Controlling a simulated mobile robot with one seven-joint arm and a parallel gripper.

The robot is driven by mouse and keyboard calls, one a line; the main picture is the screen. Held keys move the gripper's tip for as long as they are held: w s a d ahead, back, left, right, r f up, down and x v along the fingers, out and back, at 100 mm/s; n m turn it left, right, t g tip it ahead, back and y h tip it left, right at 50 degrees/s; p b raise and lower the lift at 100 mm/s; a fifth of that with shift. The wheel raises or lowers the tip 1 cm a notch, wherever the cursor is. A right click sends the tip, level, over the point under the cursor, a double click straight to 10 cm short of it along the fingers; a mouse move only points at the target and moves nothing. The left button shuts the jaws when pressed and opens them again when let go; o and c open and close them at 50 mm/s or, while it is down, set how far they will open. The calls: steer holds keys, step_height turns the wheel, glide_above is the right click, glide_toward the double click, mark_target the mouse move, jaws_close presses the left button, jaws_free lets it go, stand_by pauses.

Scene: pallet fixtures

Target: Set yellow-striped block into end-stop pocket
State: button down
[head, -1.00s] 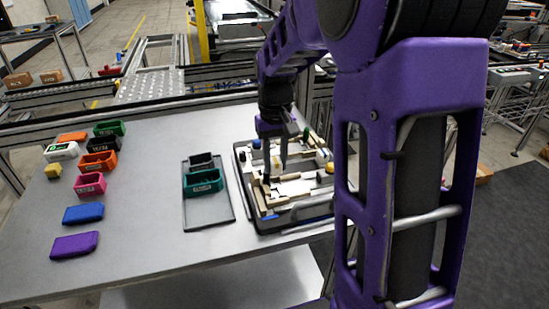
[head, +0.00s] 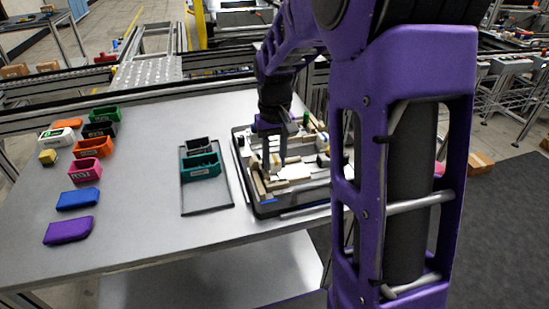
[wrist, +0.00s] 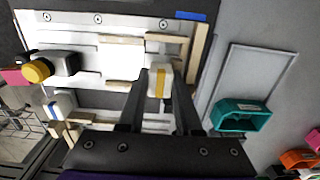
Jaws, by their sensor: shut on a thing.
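The yellow-striped block (wrist: 153,82) is pale with a yellow band, in the middle of the wrist view. My gripper (wrist: 162,75) is shut on it, one dark finger on each side. In the head view my gripper (head: 275,168) points down over the front left part of the fixture tray (head: 262,211); the block is too small to make out there. Wooden strips (wrist: 199,58) and a crosswise strip (wrist: 168,38) form a corner beside the block, which looks like the end-stop pocket. I cannot tell whether the block touches the fixture floor.
A grey tray (head: 205,207) with a teal bin (head: 201,170) stands left of the fixture. Several coloured bins and blocks, including a purple one (head: 68,231), line the table's left side.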

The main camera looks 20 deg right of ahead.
steer(key=shift+f, duration=0.2)
steer(key=shift+f, duration=0.25)
steer(key=c, duration=0.5)
jaws_free()
steer(key=shift+r, duration=0.1)
step_height(320, 180, up, 17)
steer(key=p, duration=0.3)
steer(key=shift+r, duration=0.15)
